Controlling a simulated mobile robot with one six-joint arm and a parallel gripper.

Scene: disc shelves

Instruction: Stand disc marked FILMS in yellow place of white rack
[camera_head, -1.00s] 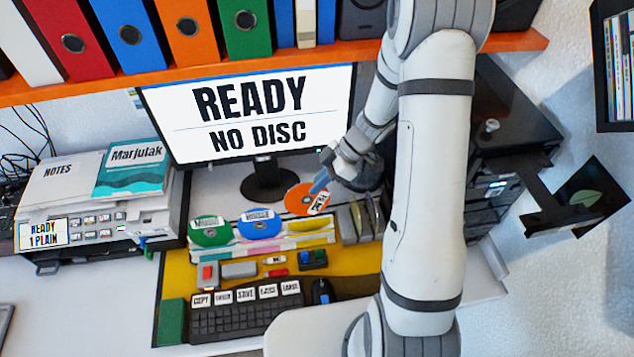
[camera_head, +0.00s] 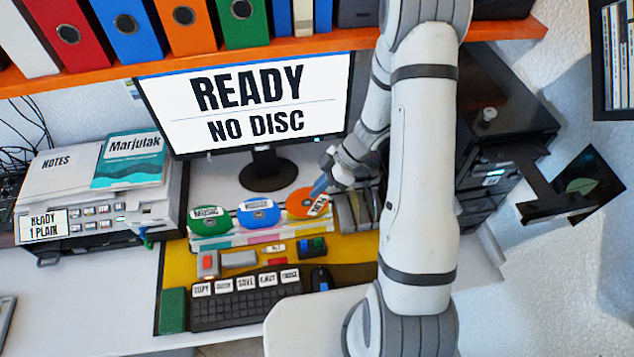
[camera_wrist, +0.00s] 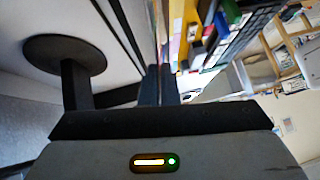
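The orange disc (camera_head: 303,201) has a white label that seems to read FILMS, but the print is small and tilted. My gripper (camera_head: 321,187) is shut on its upper right edge. The disc stands nearly upright at the right end of the white rack (camera_head: 215,246), in line with a green disc (camera_head: 209,221) and a blue disc (camera_head: 258,214). I cannot tell whether its lower edge is seated in the yellow place. In the wrist view my gripper's fingers (camera_wrist: 159,72) are close together, with the thin disc edge-on between them hard to make out.
A monitor (camera_head: 250,100) reading READY, NO DISC stands behind the rack. Grey holders (camera_head: 353,211) stand close on the right. Small items and a keyboard (camera_head: 245,300) lie in front. A black drive tower (camera_head: 500,130) is at the right.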

